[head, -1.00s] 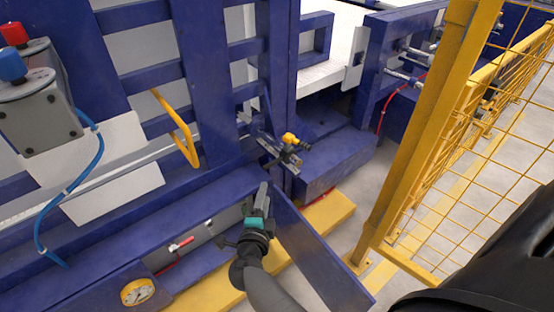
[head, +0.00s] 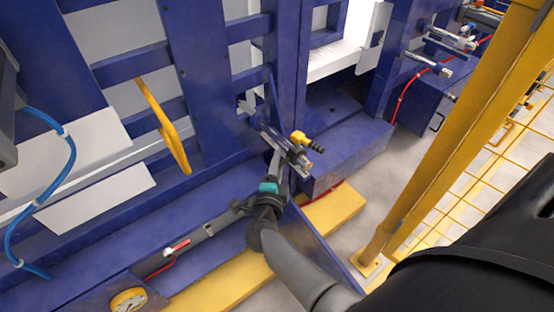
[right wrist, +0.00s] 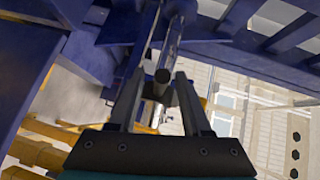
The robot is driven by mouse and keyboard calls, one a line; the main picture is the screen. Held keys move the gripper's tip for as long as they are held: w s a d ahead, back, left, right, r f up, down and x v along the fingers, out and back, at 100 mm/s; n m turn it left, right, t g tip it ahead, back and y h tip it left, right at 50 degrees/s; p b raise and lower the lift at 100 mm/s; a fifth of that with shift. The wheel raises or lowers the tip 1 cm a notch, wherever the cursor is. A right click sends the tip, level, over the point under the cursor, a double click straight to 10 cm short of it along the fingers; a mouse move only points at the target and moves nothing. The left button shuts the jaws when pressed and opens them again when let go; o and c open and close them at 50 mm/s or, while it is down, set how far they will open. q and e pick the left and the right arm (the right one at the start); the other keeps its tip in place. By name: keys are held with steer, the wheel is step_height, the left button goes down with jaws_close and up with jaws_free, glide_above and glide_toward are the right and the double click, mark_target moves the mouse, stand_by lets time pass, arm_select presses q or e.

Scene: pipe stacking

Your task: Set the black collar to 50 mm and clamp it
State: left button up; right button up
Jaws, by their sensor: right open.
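A small metal fixture (head: 283,151) with a bar or rail is fixed at the corner of the blue frame in the head view. A yellow part with a black ribbed piece (head: 310,143) sits on it; I cannot tell surely whether this is the black collar. My right gripper (head: 279,162) is at the fixture's near side, below the yellow part. In the right wrist view my right gripper (right wrist: 160,95) is open, its fingers apart. A dark round-ended piece (right wrist: 162,76) shows between the fingers, with a shiny rod (right wrist: 174,38) beyond it. Scale marks are too small to read. My left gripper is not in view.
A blue upright plate (head: 325,255) stands close right of my right arm. A yellow handle (head: 165,125) sticks out at the left. A yellow guard post (head: 450,130) stands right.

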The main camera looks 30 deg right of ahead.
jaws_close()
stand_by(0.4)
stand_by(1.1)
